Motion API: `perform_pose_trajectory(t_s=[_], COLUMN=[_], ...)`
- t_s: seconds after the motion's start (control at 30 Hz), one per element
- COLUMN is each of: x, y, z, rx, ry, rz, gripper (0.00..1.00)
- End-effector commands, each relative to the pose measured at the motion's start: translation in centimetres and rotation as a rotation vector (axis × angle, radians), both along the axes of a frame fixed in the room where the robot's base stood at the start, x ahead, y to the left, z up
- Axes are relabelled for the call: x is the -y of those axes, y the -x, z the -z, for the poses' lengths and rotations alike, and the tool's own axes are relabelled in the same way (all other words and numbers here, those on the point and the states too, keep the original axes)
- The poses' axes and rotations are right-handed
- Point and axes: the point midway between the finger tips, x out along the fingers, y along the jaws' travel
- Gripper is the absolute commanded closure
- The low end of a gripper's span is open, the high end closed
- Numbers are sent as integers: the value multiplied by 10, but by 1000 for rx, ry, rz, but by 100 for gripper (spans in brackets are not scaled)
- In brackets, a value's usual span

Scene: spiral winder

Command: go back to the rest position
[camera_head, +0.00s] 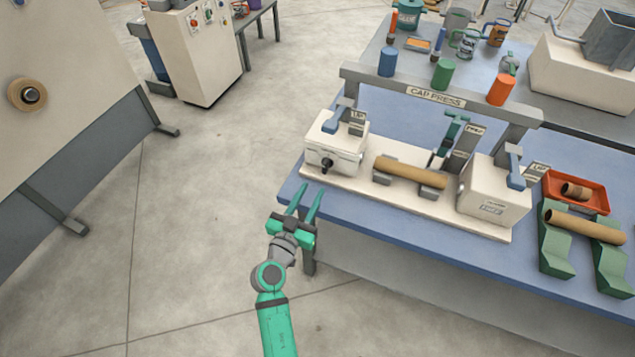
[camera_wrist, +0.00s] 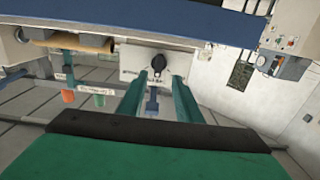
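My gripper (camera_head: 304,203) is green with two long fingers. It hangs beside the left front corner of the blue workbench, apart from the machine on it. The fingers are spread with nothing between them. In the wrist view my gripper (camera_wrist: 165,88) also shows two separated fingers, with the white block (camera_wrist: 152,62) and its black knob (camera_wrist: 158,66) beyond them. That wrist picture looks upside down. My arm comes up from the bottom of the head view.
A large panel (camera_head: 60,105) stands left. Open floor (camera_head: 200,220) lies between.

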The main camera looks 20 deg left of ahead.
Motion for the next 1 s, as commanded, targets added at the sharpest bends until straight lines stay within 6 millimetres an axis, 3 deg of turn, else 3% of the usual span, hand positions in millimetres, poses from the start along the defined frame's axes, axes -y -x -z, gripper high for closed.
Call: perform_pose_trajectory(t_s=[0.2,0.8,1.0], x=[2,3,19], y=[17,19,42], z=[0,1,30], rx=[0,-2,-72], ry=[0,0,10], rz=[5,4,-22], gripper=[69,69,69])
